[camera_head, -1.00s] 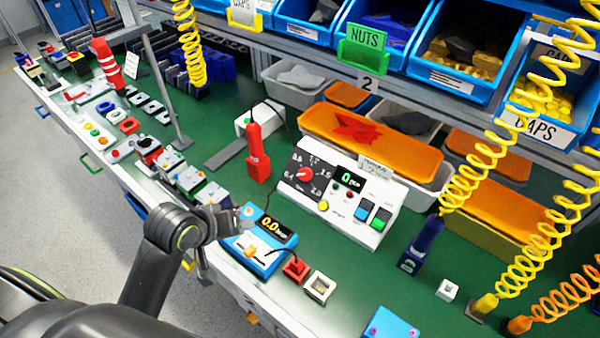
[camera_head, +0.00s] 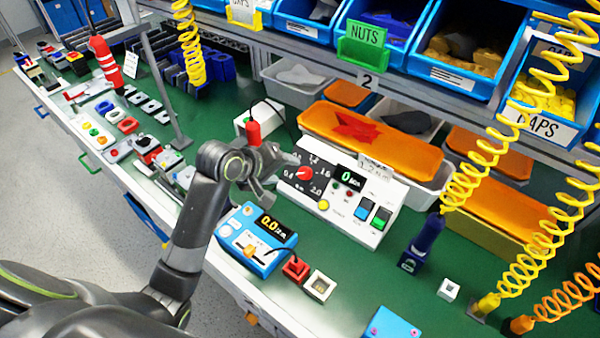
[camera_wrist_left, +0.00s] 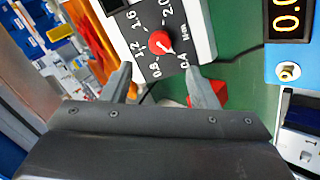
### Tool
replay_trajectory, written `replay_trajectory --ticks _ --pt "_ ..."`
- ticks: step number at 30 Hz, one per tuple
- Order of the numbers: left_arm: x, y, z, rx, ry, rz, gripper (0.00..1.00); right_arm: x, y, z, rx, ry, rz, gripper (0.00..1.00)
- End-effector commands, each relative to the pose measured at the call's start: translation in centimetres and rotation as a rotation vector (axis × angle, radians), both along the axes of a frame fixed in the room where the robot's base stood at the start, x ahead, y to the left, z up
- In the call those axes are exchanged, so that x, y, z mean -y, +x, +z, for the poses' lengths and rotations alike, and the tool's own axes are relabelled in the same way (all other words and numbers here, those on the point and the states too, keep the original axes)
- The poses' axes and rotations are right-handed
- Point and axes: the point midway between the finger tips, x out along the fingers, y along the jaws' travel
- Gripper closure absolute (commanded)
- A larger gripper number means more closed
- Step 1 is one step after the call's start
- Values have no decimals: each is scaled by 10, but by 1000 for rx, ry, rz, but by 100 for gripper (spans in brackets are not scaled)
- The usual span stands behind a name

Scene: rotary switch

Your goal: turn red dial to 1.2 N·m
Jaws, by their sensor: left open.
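The red dial (camera_head: 304,173) sits on the black scale plate of a white control box (camera_head: 345,200). In the left wrist view the dial (camera_wrist_left: 164,42) is ahead of my fingers, and its white mark appears to point near 0.4. The scale shows 0.4, 0.8, 1.2, 1.6 and 2.0. My left gripper (camera_head: 278,178) is just left of the dial in the head view. In the wrist view its open fingers (camera_wrist_left: 158,74) are spread below the dial, with nothing between them. My right gripper is not in view.
A blue meter (camera_head: 254,240) reading 0.0 stands in front of the box. A red-handled tool (camera_head: 254,133) is partly hidden behind my left gripper. A dark blue tool (camera_head: 421,243) stands right of the box. Orange-lidded bins (camera_head: 372,140) are behind it.

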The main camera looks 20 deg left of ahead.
Motion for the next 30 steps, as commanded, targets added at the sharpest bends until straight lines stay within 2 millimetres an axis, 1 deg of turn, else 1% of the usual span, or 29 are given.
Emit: replay_trajectory --ticks 1,6,12,15,21,29,30 --pt "4 7 -8 -4 -3 0 46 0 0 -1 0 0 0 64" --pt "13 27 -29 -3 -2 0 46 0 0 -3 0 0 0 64" --pt "22 47 -49 -1 0 0 46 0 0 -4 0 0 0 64" --pt "25 53 -56 -1 1 0 46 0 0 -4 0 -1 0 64" --pt "28 60 -62 1 1 0 46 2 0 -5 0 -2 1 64" --pt "28 60 -62 1 1 0 46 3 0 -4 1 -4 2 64" --pt "28 60 -62 1 1 0 50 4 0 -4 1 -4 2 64"
